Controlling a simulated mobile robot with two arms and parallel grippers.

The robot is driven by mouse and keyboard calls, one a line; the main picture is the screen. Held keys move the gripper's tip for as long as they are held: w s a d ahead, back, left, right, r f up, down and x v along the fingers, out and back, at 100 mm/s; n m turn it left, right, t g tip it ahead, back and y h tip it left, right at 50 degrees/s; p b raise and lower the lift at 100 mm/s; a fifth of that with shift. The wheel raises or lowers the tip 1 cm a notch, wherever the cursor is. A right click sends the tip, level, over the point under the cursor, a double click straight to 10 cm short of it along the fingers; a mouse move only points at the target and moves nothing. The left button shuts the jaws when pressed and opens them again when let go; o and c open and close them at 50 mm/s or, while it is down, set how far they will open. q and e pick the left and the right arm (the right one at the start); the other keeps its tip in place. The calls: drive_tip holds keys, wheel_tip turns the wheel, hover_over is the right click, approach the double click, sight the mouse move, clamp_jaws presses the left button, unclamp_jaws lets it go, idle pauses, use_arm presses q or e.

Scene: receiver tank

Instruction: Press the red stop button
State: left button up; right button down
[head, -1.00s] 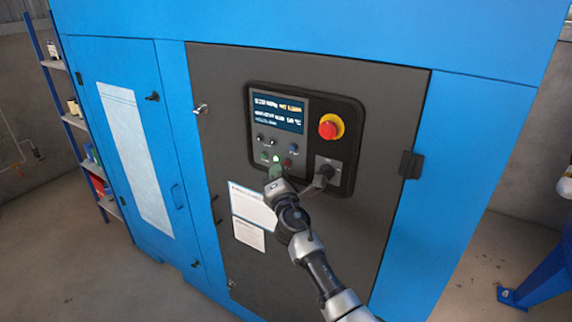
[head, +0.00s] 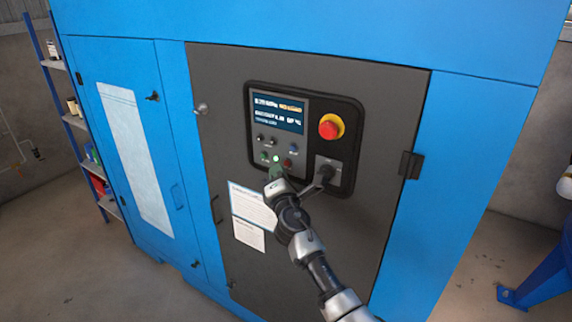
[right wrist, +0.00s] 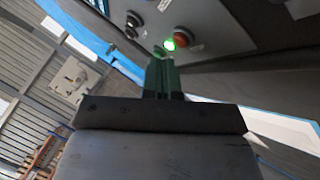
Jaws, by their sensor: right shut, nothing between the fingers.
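The control panel (head: 318,112) is set in the dark door of a blue cabinet. A small round red button (head: 288,162) sits low on it, right of a small lit green-white lamp (head: 276,158) and a green button (head: 264,156). A large red mushroom button (head: 330,127) on a yellow ring is higher, at the right. My right gripper (head: 276,174) is shut and empty, just below the small buttons. In the right wrist view, its fingertips (right wrist: 161,52) are near the glowing green lamp (right wrist: 169,45), with the red button (right wrist: 185,39) just right of it. Contact cannot be told. My left gripper is out of view.
Paper notices (head: 252,208) are on the door below. A door latch (head: 411,165) is at the right edge. A shelf (head: 72,121) stands far left.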

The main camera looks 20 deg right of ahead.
drive_tip(key=shift+d, duration=0.15)
drive_tip(key=shift+w+d, duration=0.2)
drive_tip(key=shift+w, duration=0.05)
drive_tip(key=shift+w+d+b, duration=0.25)
drive_tip(key=shift+d+b, duration=0.1)
idle(0.9)
drive_tip(key=shift+a, duration=0.1)
drive_tip(key=shift+s+a, duration=0.55)
drive_tip(key=shift+a, duration=0.05)
idle(0.3)
drive_tip(key=s+a, duration=0.1)
drive_tip(key=a, duration=0.1)
drive_tip(key=s+a+p, duration=0.1)
drive_tip(key=s+a, duration=0.1)
idle(0.4)
idle(0.6)
